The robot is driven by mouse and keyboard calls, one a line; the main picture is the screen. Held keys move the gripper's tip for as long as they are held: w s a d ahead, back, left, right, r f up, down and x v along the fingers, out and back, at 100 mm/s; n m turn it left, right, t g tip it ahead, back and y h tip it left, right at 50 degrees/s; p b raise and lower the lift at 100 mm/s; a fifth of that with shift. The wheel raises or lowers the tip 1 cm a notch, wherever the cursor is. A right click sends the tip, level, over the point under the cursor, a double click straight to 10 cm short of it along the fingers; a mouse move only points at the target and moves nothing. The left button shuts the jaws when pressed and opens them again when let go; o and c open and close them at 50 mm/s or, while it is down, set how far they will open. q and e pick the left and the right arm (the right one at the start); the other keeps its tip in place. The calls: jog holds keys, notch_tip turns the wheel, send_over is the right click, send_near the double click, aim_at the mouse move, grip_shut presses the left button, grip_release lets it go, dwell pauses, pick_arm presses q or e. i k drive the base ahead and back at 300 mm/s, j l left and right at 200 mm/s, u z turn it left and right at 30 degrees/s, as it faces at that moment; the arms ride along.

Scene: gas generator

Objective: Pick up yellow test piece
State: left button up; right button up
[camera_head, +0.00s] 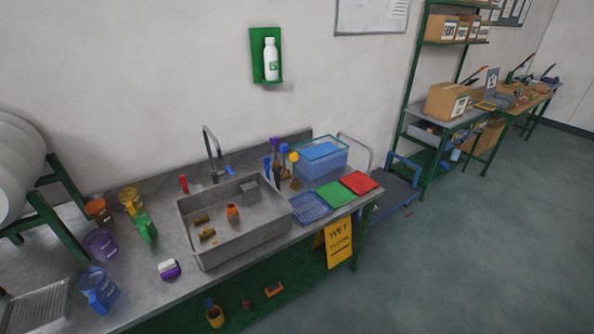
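Two small yellowish pieces lie on the floor of the grey sink (187,222). One yellowish piece (201,218) is near the sink's left wall and the other yellowish piece (208,234) is closer to its front. I cannot tell which of them is the yellow test piece. An orange item (232,212) stands to their right in the sink. Neither of my grippers is in view.
A tap (213,150) rises behind the sink. Coloured jugs, including a blue jug (99,289) and a green bottle (145,228), stand left of it. A blue rack (310,207), red and green cloths and a clear blue bin (320,157) are at right. Open floor lies further right.

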aim_at(293, 157)
jog(key=i+z, duration=0.15)
jog(key=i, duration=0.35)
jog(key=i+j+z, duration=0.15)
jog(key=i, duration=0.3)
jog(key=i+j+z, duration=0.15)
jog(key=i, duration=0.35)
